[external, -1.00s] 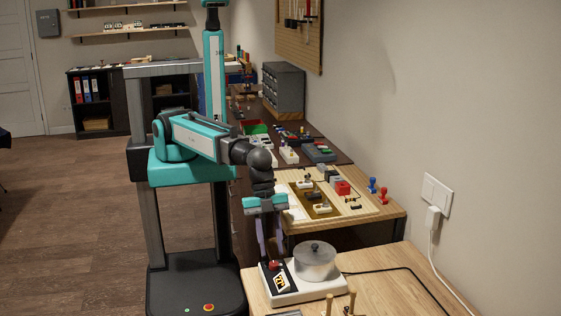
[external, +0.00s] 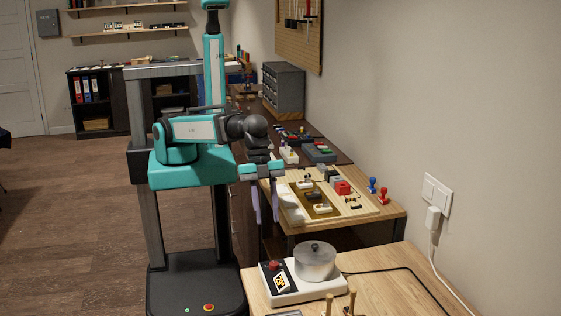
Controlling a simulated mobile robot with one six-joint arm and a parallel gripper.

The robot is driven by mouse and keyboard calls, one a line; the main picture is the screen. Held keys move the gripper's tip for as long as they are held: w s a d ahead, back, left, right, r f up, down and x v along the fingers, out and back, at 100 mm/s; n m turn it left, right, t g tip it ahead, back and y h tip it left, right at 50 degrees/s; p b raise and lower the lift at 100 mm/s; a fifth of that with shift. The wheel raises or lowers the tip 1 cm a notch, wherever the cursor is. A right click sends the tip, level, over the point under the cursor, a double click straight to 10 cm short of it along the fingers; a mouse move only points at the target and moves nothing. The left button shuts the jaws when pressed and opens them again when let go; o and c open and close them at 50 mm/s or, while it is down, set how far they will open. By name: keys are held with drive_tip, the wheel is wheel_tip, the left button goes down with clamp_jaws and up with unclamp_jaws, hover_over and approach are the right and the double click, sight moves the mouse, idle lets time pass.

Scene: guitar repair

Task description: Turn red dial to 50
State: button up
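The red dial (external: 274,266) sits on the white and black base unit (external: 303,291) on the near wooden table. Its setting is too small to read. A dark marked panel lies just in front of the dial, and a grey lidded pot (external: 315,262) stands on the unit to its right. My gripper (external: 266,222) points down, above and behind the dial and clear of it. Its two fingers are apart with nothing between them.
Wooden pegs (external: 340,303) stand at the near table's front. A second bench (external: 383,214) behind carries small parts, a red block and stamps.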

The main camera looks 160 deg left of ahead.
drive_tip(key=shift+s+r, duration=0.2)
drive_tip(key=shift+r, duration=0.25)
idle(0.3)
drive_tip(key=s+d+f+g, duration=0.2)
drive_tip(key=d+f, duration=0.6)
drive_tip(key=f, duration=0.3)
drive_tip(key=s+d+f+n+g, duration=0.1)
drive_tip(key=d+f, duration=0.7)
drive_tip(key=f, duration=0.2)
drive_tip(key=s+d+f+g, duration=0.2)
drive_tip(key=d+f, duration=0.5)
drive_tip(key=f, duration=0.4)
drive_tip(key=s+f+g, duration=0.2)
drive_tip(key=s+f, duration=0.7)
drive_tip(key=s, duration=0.4)
drive_tip(key=s+f+g, duration=0.3)
drive_tip(key=s+f, duration=0.6)
drive_tip(key=s, duration=0.4)
drive_tip(key=shift+d, duration=0.15)
